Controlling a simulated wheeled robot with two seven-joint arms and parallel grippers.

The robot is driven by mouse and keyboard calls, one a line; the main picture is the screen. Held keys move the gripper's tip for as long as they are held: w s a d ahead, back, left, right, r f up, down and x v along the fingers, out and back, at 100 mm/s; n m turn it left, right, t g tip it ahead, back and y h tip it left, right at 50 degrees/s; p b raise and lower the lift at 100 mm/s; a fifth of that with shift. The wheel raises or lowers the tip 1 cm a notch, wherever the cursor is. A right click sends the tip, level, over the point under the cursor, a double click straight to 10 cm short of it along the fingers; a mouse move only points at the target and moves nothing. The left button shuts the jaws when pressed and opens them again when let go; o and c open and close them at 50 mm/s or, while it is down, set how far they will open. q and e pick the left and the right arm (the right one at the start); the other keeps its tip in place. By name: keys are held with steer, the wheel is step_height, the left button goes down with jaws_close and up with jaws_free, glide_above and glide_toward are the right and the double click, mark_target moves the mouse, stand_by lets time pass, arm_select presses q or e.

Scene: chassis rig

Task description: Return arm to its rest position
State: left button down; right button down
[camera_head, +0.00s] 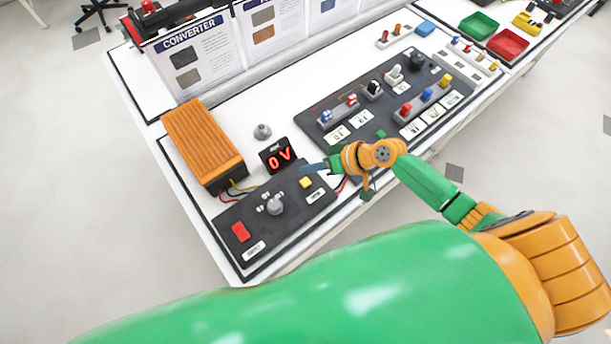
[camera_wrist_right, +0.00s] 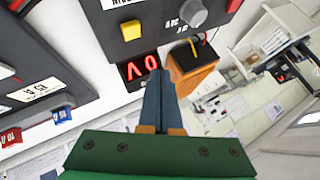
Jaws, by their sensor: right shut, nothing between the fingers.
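My right gripper (camera_head: 312,167) hangs over the front part of the table, just right of the voltage display. In the right wrist view its blue fingers (camera_wrist_right: 161,102) are pressed together with nothing between them. The green and orange right arm (camera_head: 430,180) reaches in from the lower right. A large green part of my own body fills the bottom of the head view. My left gripper does not show.
An orange converter box (camera_head: 203,143) stands left of the display. A black panel with a grey knob (camera_head: 275,205), red button (camera_head: 241,231) and yellow button (camera_head: 305,182) lies in front. A larger switch panel (camera_head: 330,105) lies behind the gripper. Upright signs (camera_head: 197,55) line the back.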

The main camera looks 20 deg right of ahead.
stand_by(0.3)
stand_by(0.4)
steer(key=shift+n+g, duration=0.6)
steer(key=shift+n, duration=0.1)
steer(key=s+a, duration=0.1)
steer(key=s, duration=0.1)
steer(key=s+a+f, duration=0.1)
steer(key=s+a, duration=0.1)
steer(key=s+h, duration=0.1)
steer(key=s, duration=0.1)
steer(key=s+n+h, duration=0.1)
steer(key=s, duration=0.1)
steer(key=shift+s+a+r, duration=0.1)
steer(key=shift+s+a, duration=0.05)
steer(key=shift+s, duration=0.25)
steer(key=s+d+r+m+h, duration=0.2)
steer(key=s+d+m+h, duration=0.1)
steer(key=s+d+h, duration=0.4)
step_height(320, 180, down, 19)
steer(key=s+d+g+y+b, duration=0.1)
steer(key=s+g+y, duration=0.1)
steer(key=s+d+f+g+b, duration=0.1)
steer(key=s+d+f, duration=0.1)
steer(key=s+f, duration=0.7)
steer(key=shift+s+f+n+h, duration=0.2)
steer(key=shift+s+n+h, duration=0.15)
steer(key=shift+s, duration=0.9)
